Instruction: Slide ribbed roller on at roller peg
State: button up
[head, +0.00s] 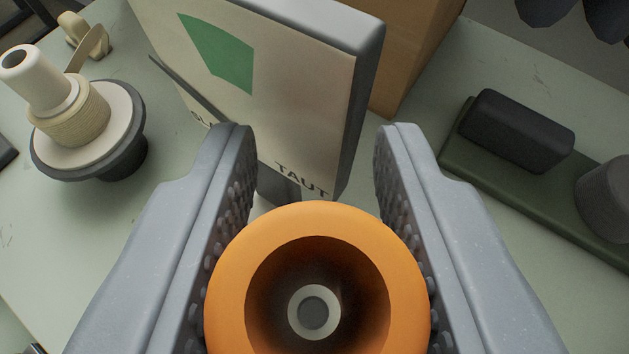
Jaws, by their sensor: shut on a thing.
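My gripper (315,165) is shut on an orange roller (232,260), which sits low in the picture between the two studded grey fingers. The roller faces me end-on, with a wide dark hollow and a pale ring with a grey centre inside it. Its outer side is mostly hidden, so I cannot see ribs. A cream panel (290,100) with a green patch and the word "TAUT" stands just beyond the fingertips. A thin dark bar (190,88) slants across its front. I cannot make out the roller peg for certain.
At left, a cream spool of thread (75,118) stands on a round dark base (125,158). At right, a dark green tray (560,215) carries a black block (515,128) and a dark cylinder (606,195). A brown box (410,50) stands behind the panel. The pale green tabletop (60,240) is clear at lower left.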

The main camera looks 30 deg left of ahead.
aim_at(315, 260)
jog(key=shift+f+b, duration=0.3)
jog(key=shift+f, duration=0.85)
jog(key=shift+p, duration=1.5)
dwell(0.9)
jog(key=shift+f+b, duration=0.35)
jog(key=shift+f, duration=1.1)
dwell(0.4)
jog(key=shift+r+p, duration=1.2)
jog(key=shift+p, duration=0.05)
jog(key=shift+p, duration=0.65)
dwell(0.7)
